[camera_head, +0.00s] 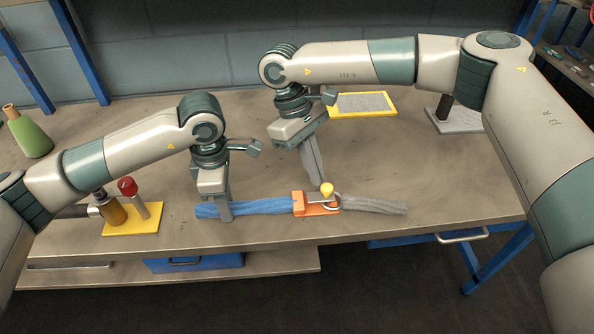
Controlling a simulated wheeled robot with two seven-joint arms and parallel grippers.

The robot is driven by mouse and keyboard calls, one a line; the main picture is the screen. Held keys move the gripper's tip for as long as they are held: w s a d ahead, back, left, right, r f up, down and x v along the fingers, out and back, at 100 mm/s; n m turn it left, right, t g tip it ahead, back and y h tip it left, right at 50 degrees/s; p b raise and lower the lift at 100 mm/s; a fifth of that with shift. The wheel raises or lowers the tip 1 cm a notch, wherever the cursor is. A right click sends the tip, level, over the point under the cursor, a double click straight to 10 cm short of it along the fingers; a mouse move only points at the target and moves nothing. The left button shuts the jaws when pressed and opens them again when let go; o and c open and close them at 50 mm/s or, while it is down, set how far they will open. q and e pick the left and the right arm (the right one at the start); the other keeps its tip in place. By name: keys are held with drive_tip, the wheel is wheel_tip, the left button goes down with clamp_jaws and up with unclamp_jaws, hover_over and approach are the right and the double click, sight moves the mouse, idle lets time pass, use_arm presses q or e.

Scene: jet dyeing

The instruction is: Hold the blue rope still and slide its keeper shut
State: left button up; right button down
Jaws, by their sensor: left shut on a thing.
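The blue rope (265,206) lies along the front of the bench. My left gripper (226,215) is shut on the blue rope, left of its middle. At the rope's right end is the orange keeper (299,204), with a yellow knob (327,188) and a metal loop beside it. A grey rope (375,205) runs right from the loop. My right gripper (319,180) points down just behind the yellow knob. Its fingers overlap in this view, so I cannot tell their gap or whether they touch the knob.
A yellow plate (150,222) with a red-topped post (128,187) and a brown cylinder stands at left. A green bottle (28,135) stands at far left. A yellow-edged grey pad (362,104) and a grey block (455,120) lie behind. The bench right of the grey rope is clear.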

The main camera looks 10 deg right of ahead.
drive_tip(key=shift+w, duration=0.1)
drive_tip(key=shift+w+a, duration=0.45)
drive_tip(key=shift+a, duration=0.1)
drive_tip(key=shift+w+a+r, duration=0.2)
drive_tip(key=shift+w+a, duration=0.35)
drive_tip(key=shift+w+a+r, duration=0.15)
drive_tip(key=shift+w+a, duration=0.35)
drive_tip(key=v, duration=0.9)
drive_tip(key=shift+r, duration=0.15)
use_arm(q)
drive_tip(key=o, duration=1.2)
drive_tip(key=shift+c, duration=0.2)
wheel_tip(320, 180, up, 12)
